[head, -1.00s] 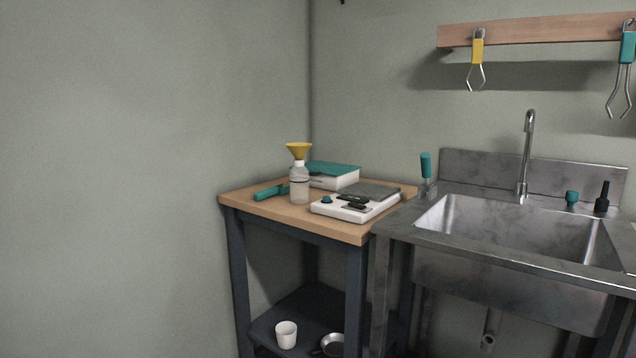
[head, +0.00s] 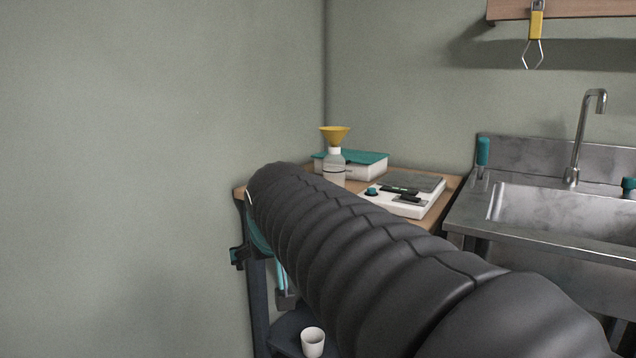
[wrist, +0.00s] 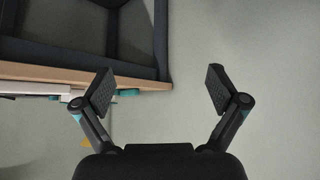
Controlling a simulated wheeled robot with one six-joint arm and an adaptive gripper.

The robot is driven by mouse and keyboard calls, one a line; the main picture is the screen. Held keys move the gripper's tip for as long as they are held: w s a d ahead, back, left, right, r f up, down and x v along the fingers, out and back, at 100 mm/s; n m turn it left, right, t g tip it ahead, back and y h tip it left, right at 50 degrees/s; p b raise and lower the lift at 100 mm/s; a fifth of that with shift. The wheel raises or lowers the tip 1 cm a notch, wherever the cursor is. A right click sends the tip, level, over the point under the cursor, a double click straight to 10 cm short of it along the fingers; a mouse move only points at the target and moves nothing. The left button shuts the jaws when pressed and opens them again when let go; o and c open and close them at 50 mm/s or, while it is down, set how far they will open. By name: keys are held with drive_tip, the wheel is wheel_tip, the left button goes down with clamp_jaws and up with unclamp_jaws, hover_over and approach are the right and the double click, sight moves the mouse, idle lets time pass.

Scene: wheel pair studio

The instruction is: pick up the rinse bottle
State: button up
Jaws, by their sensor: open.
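In the wrist view the scene looks upside down; a small yellow patch (wrist: 90,143) behind my gripper may be the funnel, and the bottle itself is not clear. My gripper (wrist: 160,90) is open and empty, its two fingers wide apart. In the head view it is mostly hidden behind my arm, at the table's left end.
A white scale (head: 405,197) and a white box with a teal top (head: 352,164) flank the bottle. The wooden table (head: 450,183) adjoins a steel sink (head: 545,220) at right. A white cup (head: 313,342) sits on the lower shelf. A bare wall closes the left.

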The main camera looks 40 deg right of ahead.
drive_tip(key=w+d+r+m+t+h+b, duration=0.1)
drive_tip(key=w+d+r+h, duration=0.1)
drive_tip(key=w+d+r, duration=0.3)
drive_tip(key=w+d+r+m+h+b, duration=0.1)
drive_tip(key=w+d+r+m, duration=0.1)
drive_tip(key=w+d, duration=0.45)
drive_tip(key=m+t+h+b, duration=0.1)
drive_tip(key=m+h+b, duration=0.1)
drive_tip(key=h, duration=0.1)
approach(332, 162)
drive_tip(key=p+x, duration=0.1)
drive_tip(key=x, duration=0.6)
drive_tip(key=shift+w+d, duration=0.1)
drive_tip(key=shift+d, duration=0.05)
drive_tip(key=shift+p+x, duration=0.3)
drive_tip(key=shift+x, duration=2.8)
drive_tip(key=shift+d, duration=0.1)
drive_tip(key=c, duration=1.3)
